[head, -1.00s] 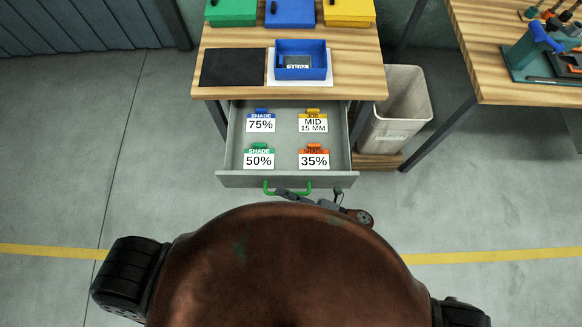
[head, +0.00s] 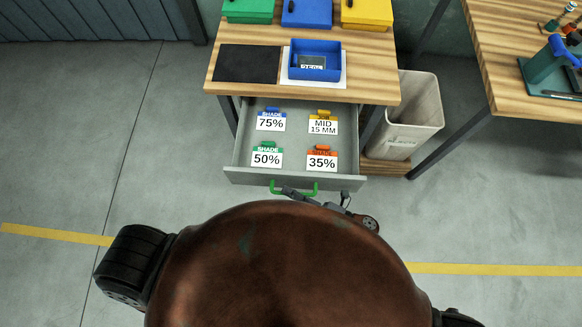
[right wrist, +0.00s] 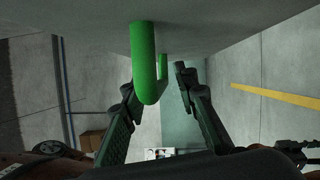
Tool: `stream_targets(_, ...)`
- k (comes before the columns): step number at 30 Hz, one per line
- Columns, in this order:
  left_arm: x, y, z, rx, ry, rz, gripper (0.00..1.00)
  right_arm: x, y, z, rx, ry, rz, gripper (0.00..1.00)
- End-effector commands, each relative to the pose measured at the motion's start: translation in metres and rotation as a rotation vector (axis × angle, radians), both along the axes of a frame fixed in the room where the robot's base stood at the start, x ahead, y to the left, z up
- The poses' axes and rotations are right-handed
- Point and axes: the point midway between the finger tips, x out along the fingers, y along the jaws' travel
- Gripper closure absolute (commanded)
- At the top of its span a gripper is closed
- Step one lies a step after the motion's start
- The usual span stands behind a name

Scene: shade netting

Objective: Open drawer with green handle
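The drawer (head: 240,160) under the wooden workbench stands pulled well out, with its inside open to view. Its green handle (head: 279,193) is on the front panel, and in the right wrist view the handle (right wrist: 143,55) hangs from the grey panel. My right gripper (head: 289,191) is at the handle in the head view. In the right wrist view the right gripper (right wrist: 155,84) has its fingers apart, one on each side of the handle. The left finger is close to or touching it; a gap shows at the right finger. My left gripper is not in view.
The drawer holds labelled cards: 75% (head: 271,124), MID 15 MM (head: 323,127), 50% (head: 267,159) and 35% (head: 322,163). A blue tray (head: 339,60) and a black mat (head: 247,63) lie on the bench. A bin (head: 410,115) stands right of the drawer.

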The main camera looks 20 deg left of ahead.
Motion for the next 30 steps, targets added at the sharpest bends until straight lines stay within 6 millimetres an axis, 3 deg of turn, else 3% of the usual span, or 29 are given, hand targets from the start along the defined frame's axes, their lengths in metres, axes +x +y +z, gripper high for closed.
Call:
stream_targets(18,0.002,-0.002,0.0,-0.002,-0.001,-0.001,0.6,-0.019,-0.104,-0.009,-0.003,0.002,0.0,0.73)
stream_targets(30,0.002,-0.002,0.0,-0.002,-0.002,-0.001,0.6,-0.021,-0.115,-0.009,0.0,0.0,0.0,0.73)
